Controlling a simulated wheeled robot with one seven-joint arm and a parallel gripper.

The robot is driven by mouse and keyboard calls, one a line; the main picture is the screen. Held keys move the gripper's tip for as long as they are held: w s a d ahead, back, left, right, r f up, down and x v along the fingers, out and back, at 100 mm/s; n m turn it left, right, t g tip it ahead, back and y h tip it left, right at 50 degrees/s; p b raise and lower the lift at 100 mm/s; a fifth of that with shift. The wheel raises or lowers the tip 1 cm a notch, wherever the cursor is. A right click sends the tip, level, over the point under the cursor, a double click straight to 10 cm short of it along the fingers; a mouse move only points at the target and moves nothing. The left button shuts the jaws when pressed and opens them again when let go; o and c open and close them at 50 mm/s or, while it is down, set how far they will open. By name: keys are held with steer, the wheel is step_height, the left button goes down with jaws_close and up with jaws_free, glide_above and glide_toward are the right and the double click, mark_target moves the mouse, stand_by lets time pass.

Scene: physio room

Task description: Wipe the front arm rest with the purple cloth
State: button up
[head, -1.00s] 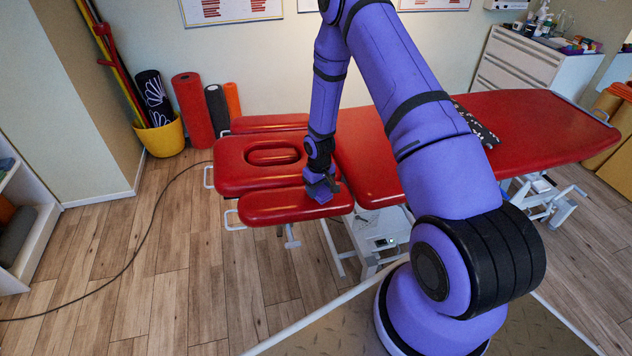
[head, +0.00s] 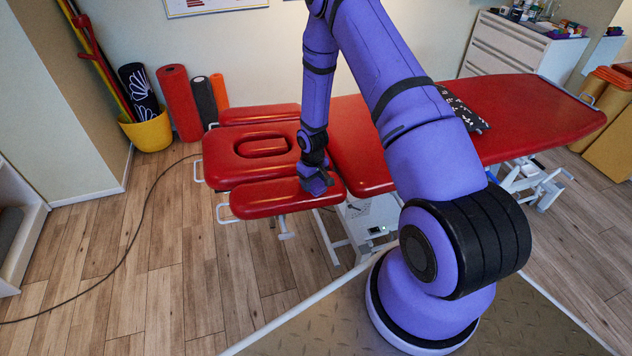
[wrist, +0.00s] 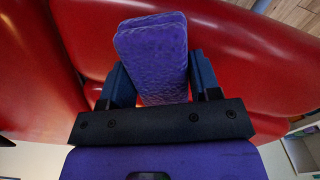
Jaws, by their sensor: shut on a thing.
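The front arm rest (head: 262,199) is the narrow red pad on the near side of the treatment table's head end. My gripper (head: 316,184) is low over its right part in the head view, pointing down. In the wrist view, my gripper (wrist: 160,80) is shut on the purple cloth (wrist: 152,42), a thick folded pad that sticks out beyond the dark fingers. Red padding lies close behind the cloth. I cannot tell for certain whether the cloth touches the arm rest. The cloth is hard to make out in the head view.
The red headrest (head: 232,160) with its oval hole lies just behind the arm rest, and the far arm rest (head: 260,114) beyond it. A dark patterned item (head: 462,110) lies on the main table top (head: 530,115). A cable (head: 140,240) crosses the open floor at left.

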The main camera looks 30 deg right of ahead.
steer(key=shift+w+a, duration=0.1)
steer(key=shift+a, duration=0.3)
steer(key=shift+r, duration=4.1)
